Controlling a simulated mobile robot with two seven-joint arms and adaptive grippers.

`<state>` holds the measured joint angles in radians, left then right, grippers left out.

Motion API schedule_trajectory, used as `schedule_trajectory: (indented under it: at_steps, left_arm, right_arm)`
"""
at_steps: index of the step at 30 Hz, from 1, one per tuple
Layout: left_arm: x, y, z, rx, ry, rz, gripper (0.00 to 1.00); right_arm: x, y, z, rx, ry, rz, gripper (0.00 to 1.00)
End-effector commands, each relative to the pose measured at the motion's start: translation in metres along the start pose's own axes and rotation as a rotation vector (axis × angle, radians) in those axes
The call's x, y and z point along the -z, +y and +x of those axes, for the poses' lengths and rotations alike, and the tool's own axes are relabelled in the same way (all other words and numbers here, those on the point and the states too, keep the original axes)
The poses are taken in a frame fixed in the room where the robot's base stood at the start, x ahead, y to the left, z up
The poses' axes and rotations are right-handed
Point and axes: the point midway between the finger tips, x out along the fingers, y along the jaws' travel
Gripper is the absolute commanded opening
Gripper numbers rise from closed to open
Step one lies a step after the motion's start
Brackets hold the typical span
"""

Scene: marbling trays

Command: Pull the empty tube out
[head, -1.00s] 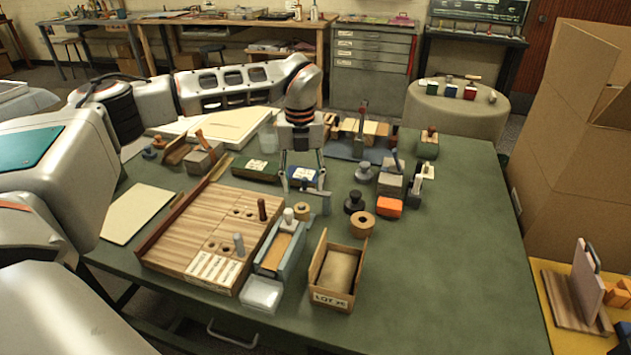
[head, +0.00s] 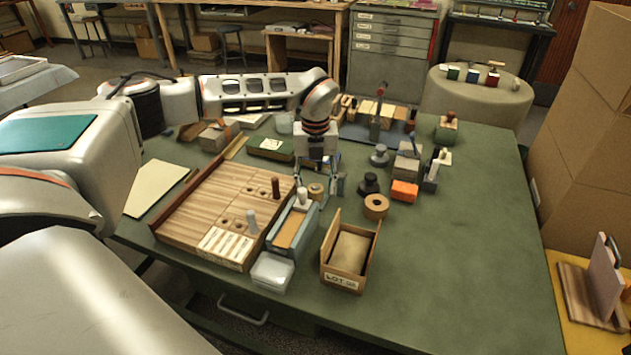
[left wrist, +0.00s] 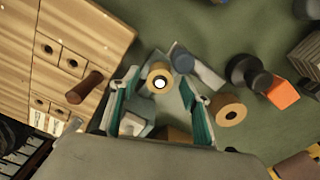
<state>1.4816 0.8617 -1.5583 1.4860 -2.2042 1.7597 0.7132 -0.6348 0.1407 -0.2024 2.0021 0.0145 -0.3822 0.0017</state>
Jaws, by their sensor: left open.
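My right gripper is not in view.
A wooden board with holes (head: 200,208) and a blue-grey tray (head: 283,240) with a white knob (head: 302,196) lie close on the left. Dark weights (head: 369,186) and an orange block (head: 404,192) stand right. The table's right side is clear.

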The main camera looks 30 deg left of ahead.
Motion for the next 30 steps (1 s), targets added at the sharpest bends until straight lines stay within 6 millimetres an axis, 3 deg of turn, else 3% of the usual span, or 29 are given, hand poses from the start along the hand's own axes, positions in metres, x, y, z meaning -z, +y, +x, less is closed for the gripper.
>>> schedule_trajectory:
  at_steps: [2,7,9,10,13,30]
  left_arm:
    - [0.0001,-0.0001,-0.0001,0.0,0.0,0.0,0.47]
    - [0.0002,-0.0001,-0.0001,0.0,0.0,0.0,0.07]
    - [0.0003,-0.0001,0.0,0.0,0.001,0.0,0.07]
    - [0.0003,-0.0001,0.0,0.0,0.001,0.0,0.24]
    - [0.0003,-0.0001,0.0,0.0,0.001,0.0,0.0]
    - [0.0003,0.0,-0.004,0.0,0.0,0.0,0.0]
  right_arm:
    - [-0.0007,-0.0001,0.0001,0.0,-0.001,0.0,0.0]
    - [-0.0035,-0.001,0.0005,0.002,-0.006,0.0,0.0]
    - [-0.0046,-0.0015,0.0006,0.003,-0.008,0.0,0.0]
    - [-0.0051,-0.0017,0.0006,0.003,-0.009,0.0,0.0]
    - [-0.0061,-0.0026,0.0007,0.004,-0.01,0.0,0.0]
    - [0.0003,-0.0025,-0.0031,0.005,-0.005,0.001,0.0]
